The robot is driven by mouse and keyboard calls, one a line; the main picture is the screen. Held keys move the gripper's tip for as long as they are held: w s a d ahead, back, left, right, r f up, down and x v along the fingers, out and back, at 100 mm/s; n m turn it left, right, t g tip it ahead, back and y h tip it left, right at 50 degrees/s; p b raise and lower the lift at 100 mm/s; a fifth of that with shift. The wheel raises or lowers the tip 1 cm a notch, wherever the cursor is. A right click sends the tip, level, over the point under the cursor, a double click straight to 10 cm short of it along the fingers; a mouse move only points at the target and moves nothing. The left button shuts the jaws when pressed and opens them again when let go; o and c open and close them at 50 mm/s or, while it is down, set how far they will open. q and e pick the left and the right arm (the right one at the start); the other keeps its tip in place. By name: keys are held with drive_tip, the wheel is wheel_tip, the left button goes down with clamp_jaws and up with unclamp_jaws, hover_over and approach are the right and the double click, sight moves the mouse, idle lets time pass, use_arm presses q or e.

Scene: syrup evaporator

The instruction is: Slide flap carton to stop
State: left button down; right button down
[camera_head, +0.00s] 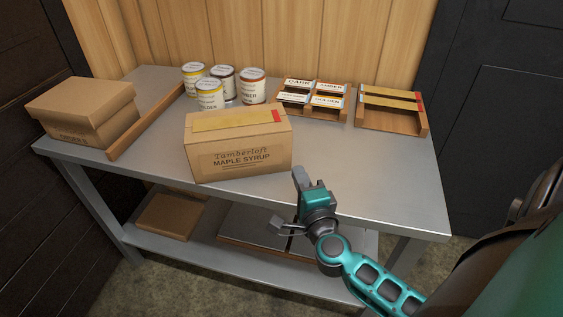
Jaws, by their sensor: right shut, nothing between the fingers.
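The flap carton (238,157) is a brown box labelled "Tamberloft Maple Syrup". It stands upright near the front middle of the metal table, its top closed with a yellowish strip and a red mark at the right end. A long wooden strip (148,122), which looks like the stop, lies on the table to the left, with a gap between it and the carton. My right gripper (298,176) is shut and empty, just right of the carton's lower right corner by the table's front edge. I cannot tell whether it touches the carton. My left gripper is out of view.
Several syrup cans (209,94) stand behind the carton. A wooden tray of label cards (312,98) and a second wooden holder (391,110) stand at the back right. A lidded box (82,110) is at the left. The table (375,180) is bare at front right.

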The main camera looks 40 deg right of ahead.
sight(278, 155)
drive_tip(key=w, duration=0.5)
drive_tip(key=shift+a, duration=0.25)
drive_tip(key=shift+w+a, duration=0.2)
drive_tip(key=shift+w, duration=0.2)
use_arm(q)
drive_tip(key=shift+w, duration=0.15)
